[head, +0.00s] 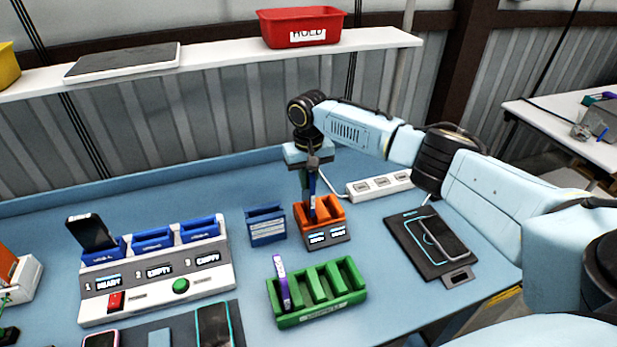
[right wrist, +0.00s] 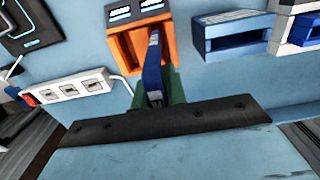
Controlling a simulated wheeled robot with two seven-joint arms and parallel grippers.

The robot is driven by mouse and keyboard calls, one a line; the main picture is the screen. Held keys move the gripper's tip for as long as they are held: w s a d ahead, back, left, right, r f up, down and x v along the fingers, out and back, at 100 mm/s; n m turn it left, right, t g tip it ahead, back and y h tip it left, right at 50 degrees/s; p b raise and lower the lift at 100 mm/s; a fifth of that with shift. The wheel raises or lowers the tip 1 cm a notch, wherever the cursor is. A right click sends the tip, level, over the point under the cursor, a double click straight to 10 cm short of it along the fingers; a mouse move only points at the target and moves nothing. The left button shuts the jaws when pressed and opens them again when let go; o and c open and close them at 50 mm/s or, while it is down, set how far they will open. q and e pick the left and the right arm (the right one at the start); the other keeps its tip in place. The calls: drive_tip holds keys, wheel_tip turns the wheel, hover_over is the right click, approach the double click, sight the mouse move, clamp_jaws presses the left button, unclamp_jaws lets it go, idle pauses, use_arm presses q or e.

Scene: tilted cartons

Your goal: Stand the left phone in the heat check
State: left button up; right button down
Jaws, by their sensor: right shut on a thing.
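My right gripper (head: 312,178) is shut on a dark blue phone (head: 313,208), seen edge-on and close to upright. The phone's lower end is at the left slot of the orange two-slot holder (head: 335,216), which has two small lit displays on its front. In the right wrist view the phone (right wrist: 154,62) runs from between my fingers (right wrist: 155,98) down to the orange holder (right wrist: 124,52). Whether it touches the slot floor is hidden. My left gripper is out of view.
A green rack (head: 325,308) holding a purple phone stands in front. A blue holder (head: 266,226) is close on the left, a white power strip (head: 380,186) behind right. A black pad (head: 405,238) with a phone lies right. A white station (head: 205,270) with blue holders stands left.

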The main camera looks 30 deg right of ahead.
sight(308, 193)
drive_tip(key=shift+f+b, duration=0.65)
drive_tip(key=shift+f, duration=1.15)
drive_tip(key=shift+w+f, duration=0.1)
drive_tip(key=shift+f, duration=0.3)
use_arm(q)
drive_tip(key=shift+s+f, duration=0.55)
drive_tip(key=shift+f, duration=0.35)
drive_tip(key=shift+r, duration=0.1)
use_arm(e)
drive_tip(key=shift+f, duration=0.3)
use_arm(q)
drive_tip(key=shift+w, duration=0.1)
use_arm(e)
drive_tip(key=c, duration=1.3)
unclamp_jaws()
drive_tip(key=shift+c, duration=0.2)
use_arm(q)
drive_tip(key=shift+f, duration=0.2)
use_arm(e)
wheel_tip(308, 193, up, 13)
drive_tip(key=shift+r, duration=0.2)
